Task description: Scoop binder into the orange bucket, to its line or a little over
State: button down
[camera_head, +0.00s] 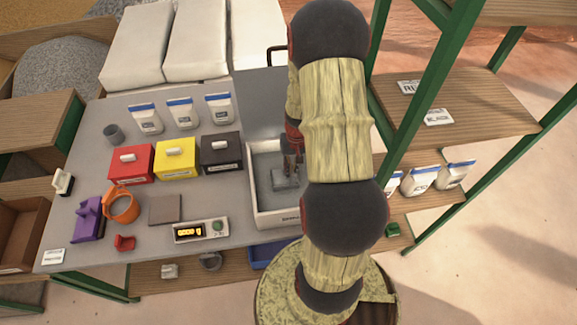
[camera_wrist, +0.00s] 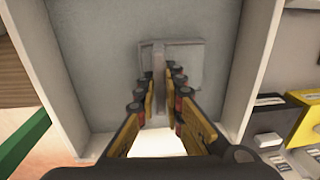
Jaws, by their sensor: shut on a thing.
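The orange bucket (camera_head: 124,208) stands on the grey table at the left, between a purple tool and a square plate. Grey contents show inside it; its line cannot be made out. A white-walled bin (camera_head: 252,190) with a grey interior, seemingly the binder, stands right of the table's middle, partly hidden by my arm. My gripper (camera_head: 292,158) is over this bin, pointing down; in the wrist view (camera_wrist: 158,100) its fingers are shut on the handle of a grey scoop (camera_wrist: 178,62). The scoop (camera_head: 284,180) is inside the bin, low near the grey surface; its load cannot be told.
A scale readout (camera_head: 201,230) showing zeros sits at the front edge, by the square plate (camera_head: 165,209). Red (camera_head: 131,164), yellow (camera_head: 175,158) and black (camera_head: 221,153) lidded boxes stand left of the bin. Several white bags (camera_head: 182,114) stand behind. Green shelf posts (camera_head: 430,85) rise at right.

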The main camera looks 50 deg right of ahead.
notch_tip(320, 180, up, 19)
jog(key=s+d+p, duration=0.1)
jog(key=p, duration=1)
jog(key=shift+d+f, duration=0.15)
jog(key=shift+d, duration=0.1)
